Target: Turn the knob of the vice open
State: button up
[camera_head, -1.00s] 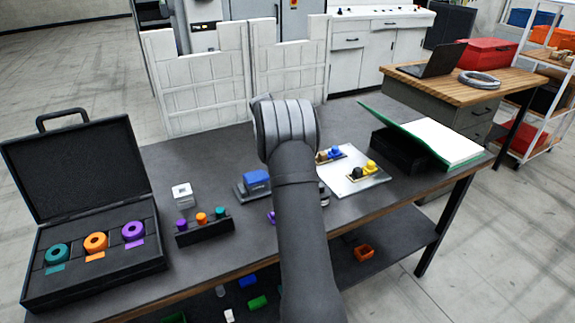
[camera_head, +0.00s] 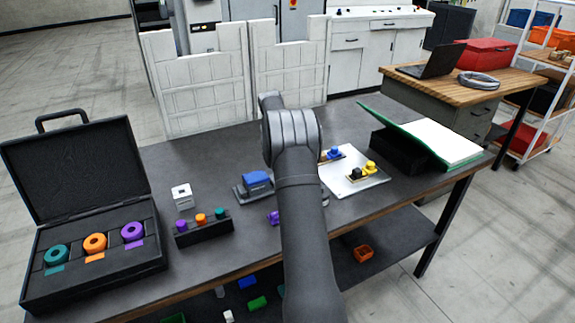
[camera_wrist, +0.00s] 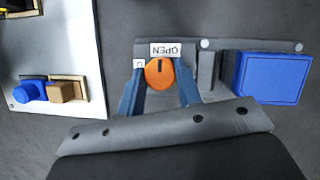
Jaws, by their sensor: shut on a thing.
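The vice shows in the wrist view as a grey base with a grey jaw (camera_wrist: 206,72) and a blue block (camera_wrist: 270,77) at its right. Its round orange knob (camera_wrist: 159,74) sits at the left, between the two blue fingers of my gripper (camera_wrist: 159,84), which is shut on it. The knob's dark mark points up toward the white OPEN label (camera_wrist: 172,50), which reads upside down. A smaller, partly covered label (camera_wrist: 138,64) lies left of the knob. In the head view the blue block (camera_head: 257,180) shows left of my arm; the knob and fingertips are hidden behind my arm.
A white plate (camera_head: 352,187) with blue and yellow pieces lies right of my arm. An open black case (camera_head: 90,280) fills the table's left end.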

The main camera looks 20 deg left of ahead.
jog(key=o, duration=1)
jog(key=shift+c, duration=0.2)
jog(key=v, duration=0.7)
jog(key=shift+r, duration=0.3)
jog(key=shift+f, duration=0.1)
jog(key=x, duration=0.7)
jog(key=shift+f, duration=0.25)
jog(key=shift+r, duration=0.1)
